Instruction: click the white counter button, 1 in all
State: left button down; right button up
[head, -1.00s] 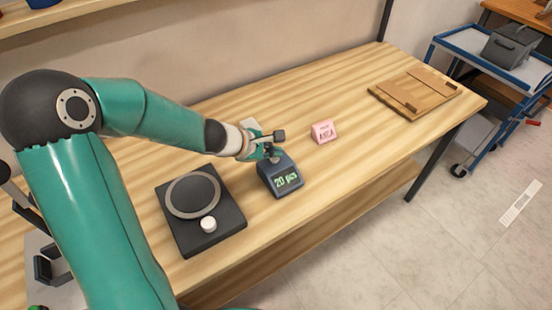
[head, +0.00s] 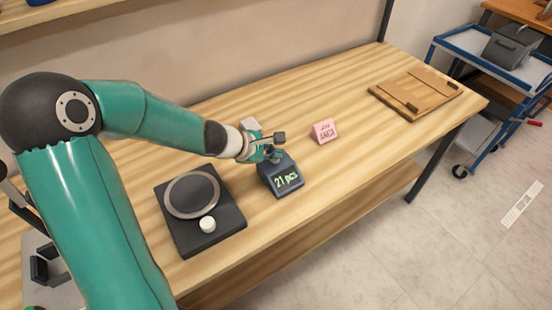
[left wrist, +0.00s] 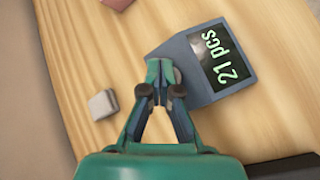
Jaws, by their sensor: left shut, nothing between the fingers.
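The dark blue-grey counter (head: 281,177) stands on the wooden bench, and its green display reads "21 pcs". It also shows in the left wrist view (left wrist: 196,55). My left gripper (head: 273,155) is shut and empty, with its fingertips at the counter's top behind the display. In the left wrist view the closed fingertips (left wrist: 160,70) overlap the counter's edge. A pale sliver of the counter button (left wrist: 177,76) shows beside them; the rest is hidden. I cannot tell whether the fingertips touch it. My right gripper is not in view.
A black device with a round plate (head: 233,220) and white knob (head: 207,224) stands left of the counter. A small pale block (left wrist: 103,104) lies nearby. A wooden board (head: 415,92) lies at the far right; bench between is clear.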

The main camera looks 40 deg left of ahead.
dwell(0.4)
pick_arm(q)
jog(key=shift+r+p, duration=0.8)
jog(key=shift+r, duration=0.05)
jog(key=shift+r, duration=0.1)
notch_tip(320, 180, up, 5)
jog(key=p, duration=0.4)
jog(key=shift+p, duration=0.35)
dwell(0.3)
